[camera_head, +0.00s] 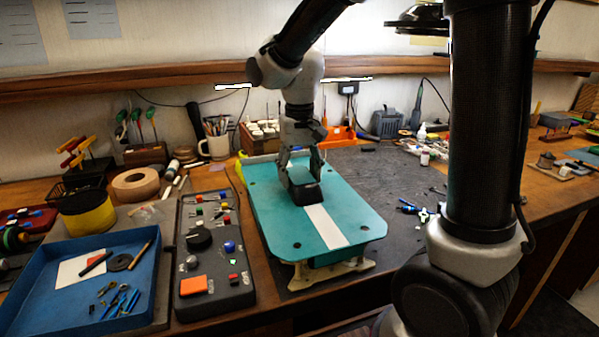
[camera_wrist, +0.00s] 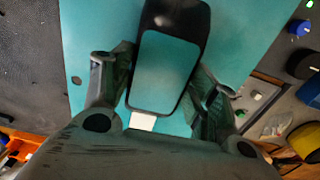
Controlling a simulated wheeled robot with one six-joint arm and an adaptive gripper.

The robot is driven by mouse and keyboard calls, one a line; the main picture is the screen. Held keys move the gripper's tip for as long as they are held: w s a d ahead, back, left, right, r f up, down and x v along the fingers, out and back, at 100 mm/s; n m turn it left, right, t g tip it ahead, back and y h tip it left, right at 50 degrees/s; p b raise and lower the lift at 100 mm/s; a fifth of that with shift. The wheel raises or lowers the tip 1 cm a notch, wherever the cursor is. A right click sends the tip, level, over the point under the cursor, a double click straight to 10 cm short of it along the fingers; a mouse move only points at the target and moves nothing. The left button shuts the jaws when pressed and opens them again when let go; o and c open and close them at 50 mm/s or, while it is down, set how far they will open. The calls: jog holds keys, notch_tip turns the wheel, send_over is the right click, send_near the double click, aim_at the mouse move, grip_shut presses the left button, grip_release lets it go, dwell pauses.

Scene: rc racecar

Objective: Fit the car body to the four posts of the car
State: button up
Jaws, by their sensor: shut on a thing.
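The car body (camera_head: 345,212) is a teal plate with a white stripe, rounded corners, small dark holes near its corners and a raised black cabin (camera_head: 306,192). My gripper (camera_head: 301,170) is shut on the cabin's sides from above. In the wrist view my gripper's fingers (camera_wrist: 165,80) flank the cabin (camera_wrist: 168,68), with the teal body (camera_wrist: 90,25) around it. The body lies roughly level over the car chassis, whose pale front piece (camera_head: 338,272) shows underneath. The posts cannot be made out, and I cannot tell whether they line up with the holes.
A black control box (camera_head: 208,262) and a blue tray (camera_head: 38,305) with small parts stand left of the car. A dark mat (camera_head: 375,180) is mostly clear to the right, with small blue-handled parts (camera_head: 418,212) on it. A wooden shelf (camera_head: 180,75) runs along the back wall.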

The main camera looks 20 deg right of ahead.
jog(key=shift+f, duration=1.45)
jog(key=o, duration=1.1)
notch_tip(320, 180, up, 12)
jog(key=shift+f, duration=0.1)
